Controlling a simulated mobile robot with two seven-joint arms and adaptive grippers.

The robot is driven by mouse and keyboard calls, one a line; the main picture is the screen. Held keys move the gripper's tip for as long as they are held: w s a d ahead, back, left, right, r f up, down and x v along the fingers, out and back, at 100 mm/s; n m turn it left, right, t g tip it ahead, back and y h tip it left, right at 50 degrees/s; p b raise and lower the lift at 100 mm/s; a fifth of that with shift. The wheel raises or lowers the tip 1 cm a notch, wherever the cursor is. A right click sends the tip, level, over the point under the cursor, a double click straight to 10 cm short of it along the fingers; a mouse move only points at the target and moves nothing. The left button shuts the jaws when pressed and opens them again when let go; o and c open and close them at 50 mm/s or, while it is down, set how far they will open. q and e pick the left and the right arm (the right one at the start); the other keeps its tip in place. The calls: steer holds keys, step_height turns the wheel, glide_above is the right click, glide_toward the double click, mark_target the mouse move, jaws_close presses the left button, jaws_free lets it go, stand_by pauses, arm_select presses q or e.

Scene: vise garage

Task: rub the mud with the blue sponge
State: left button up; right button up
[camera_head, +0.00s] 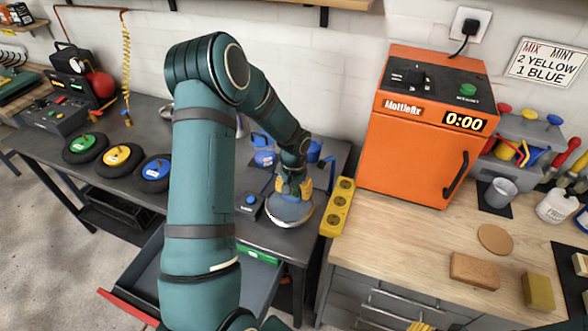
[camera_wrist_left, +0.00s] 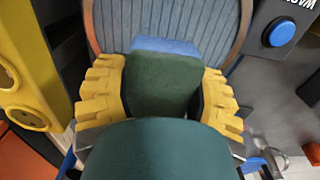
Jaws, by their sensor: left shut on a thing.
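My left gripper (camera_head: 291,186) points down over the dark bench, its yellow fingers (camera_wrist_left: 100,92) shut on a block with a dark green face (camera_wrist_left: 165,84) and a blue edge (camera_wrist_left: 165,46). This looks like the blue sponge. It is at a round, pale grey-blue disc (camera_head: 289,212), which shows ribbed in the left wrist view (camera_wrist_left: 205,28). The block hides part of the disc, and I cannot tell whether they touch. No mud can be made out clearly. Yellow tips at the bottom edge seem to be my right gripper (camera_head: 421,326); its opening cannot be judged.
A yellow socket strip (camera_head: 338,207) stands close right of the disc. A box with a blue button (camera_head: 250,205) is close left. An open drawer (camera_head: 150,270) juts out below. The orange machine (camera_head: 425,135) stands on the wooden bench, with a brown block (camera_head: 475,270) in front.

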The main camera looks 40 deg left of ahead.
arm_select(q)
steer(key=r, duration=0.1)
steer(key=r+p, duration=0.1)
steer(key=r, duration=0.1)
steer(key=shift+s+d, duration=0.15)
steer(key=shift+s, duration=0.15)
steer(key=shift+r, duration=0.45)
steer(key=shift+w+r+p, duration=0.15)
steer(key=shift+r+p, duration=0.45)
steer(key=shift+p, duration=0.05)
steer(key=shift+r+p, duration=0.65)
steer(key=shift+r, duration=0.5)
arm_select(e)
steer(key=shift+s+r, duration=0.25)
steer(key=shift+r, duration=0.95)
steer(key=shift+s+r, duration=0.25)
steer(key=shift+r, duration=0.9)
